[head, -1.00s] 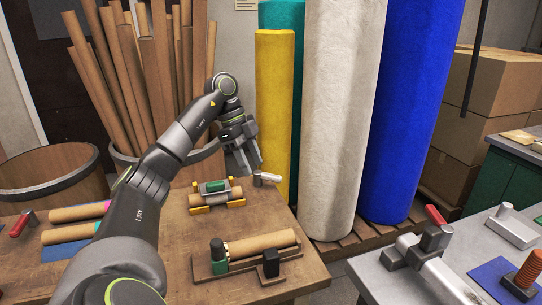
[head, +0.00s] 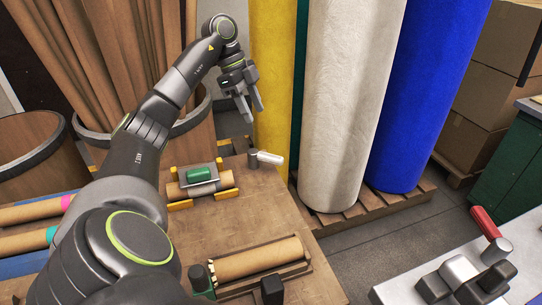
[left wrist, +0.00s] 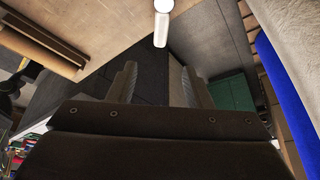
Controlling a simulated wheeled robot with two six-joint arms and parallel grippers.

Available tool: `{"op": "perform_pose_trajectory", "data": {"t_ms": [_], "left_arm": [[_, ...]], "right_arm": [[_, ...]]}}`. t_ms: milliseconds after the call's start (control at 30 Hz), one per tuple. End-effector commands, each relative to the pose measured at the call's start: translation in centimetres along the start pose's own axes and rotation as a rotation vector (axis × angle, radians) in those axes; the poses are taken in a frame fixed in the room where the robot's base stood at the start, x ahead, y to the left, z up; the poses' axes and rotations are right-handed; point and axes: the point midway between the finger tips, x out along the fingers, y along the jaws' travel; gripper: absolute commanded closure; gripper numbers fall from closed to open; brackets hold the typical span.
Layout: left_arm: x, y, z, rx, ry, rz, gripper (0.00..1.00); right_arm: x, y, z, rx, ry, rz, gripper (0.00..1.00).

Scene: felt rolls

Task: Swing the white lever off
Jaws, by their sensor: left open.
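The white lever (head: 269,157) sits on a short grey post (head: 253,158) at the table's far right corner. Its handle points to the right in the head view. It also shows at the top of the left wrist view (left wrist: 161,28), beyond the fingertips and apart from them. My right gripper is not in view.
A cardboard tube with a green block (head: 199,174) lies in a yellow-ended cradle left of the lever. Another tube (head: 258,259) rests in a wooden holder nearer me. Yellow (head: 272,90), white (head: 350,100) and blue (head: 425,90) rolls stand behind. A grey bench with a red-handled clamp (head: 485,222) is right.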

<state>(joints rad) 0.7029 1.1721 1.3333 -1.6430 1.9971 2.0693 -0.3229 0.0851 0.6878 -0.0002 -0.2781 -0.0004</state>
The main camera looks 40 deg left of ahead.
Motion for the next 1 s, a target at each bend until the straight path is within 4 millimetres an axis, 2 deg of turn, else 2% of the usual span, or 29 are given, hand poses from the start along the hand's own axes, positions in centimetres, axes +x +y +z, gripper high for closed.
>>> {"op": "perform_pose_trajectory", "data": {"t_ms": [33,100,500,700,1000], "left_arm": [[1.4,0.1,0.0,0.0,-0.001,0.006,0.55],[3.0,0.1,0.1,-0.001,-0.001,0.007,0.55],[11.2,0.1,0.0,-0.001,0.002,0.004,0.55],[13.4,0.1,0.0,-0.001,0.0,0.002,0.55],[14.0,0.1,0.0,-0.001,-0.001,0.001,0.55]], "right_arm": [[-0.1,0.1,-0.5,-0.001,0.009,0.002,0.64],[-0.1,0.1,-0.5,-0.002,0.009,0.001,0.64],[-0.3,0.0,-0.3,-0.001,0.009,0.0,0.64],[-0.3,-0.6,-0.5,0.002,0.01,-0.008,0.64],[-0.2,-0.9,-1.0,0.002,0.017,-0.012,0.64]]}}
